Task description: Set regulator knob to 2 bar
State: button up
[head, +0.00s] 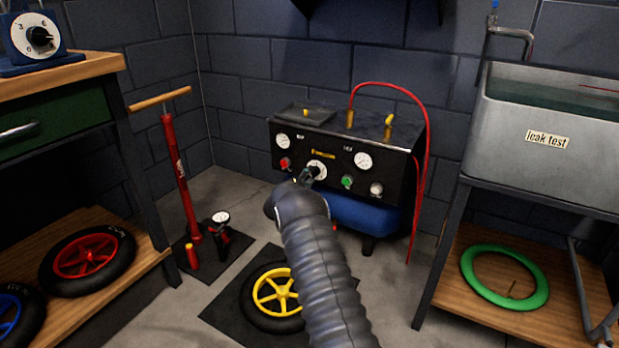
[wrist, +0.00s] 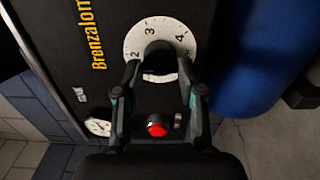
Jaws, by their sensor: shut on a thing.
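The regulator knob (wrist: 160,52) is a dark knob on a round white dial (wrist: 133,38), seen in the wrist view with the numbers 2, 3 and 4 in sight. My gripper (wrist: 161,75) is shut on the knob, one finger on each side. The fingers and knob cover part of the dial, and I cannot make out which number the knob points to. In the head view the white dial (head: 321,165) sits on the front of the black compressor panel (head: 340,150), and my gripper (head: 309,176) reaches it from the front.
A red button (wrist: 157,127) and a small gauge (wrist: 98,127) are close to my gripper. The panel also carries a green button (head: 347,182) and a larger gauge (head: 363,161). A blue tank (head: 365,215) is below. A red hose (head: 427,150) hangs at the right.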

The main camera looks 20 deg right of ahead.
jog(key=shift+d+m, duration=0.1)
jog(key=shift+m, duration=0.2)
jog(key=o, duration=1.1)
jog(key=shift+o, duration=0.2)
jog(key=shift+s+a, duration=0.3)
jog(key=shift+a, duration=0.25)
jog(key=v, duration=1.1)
jog(key=shift+d, duration=0.1)
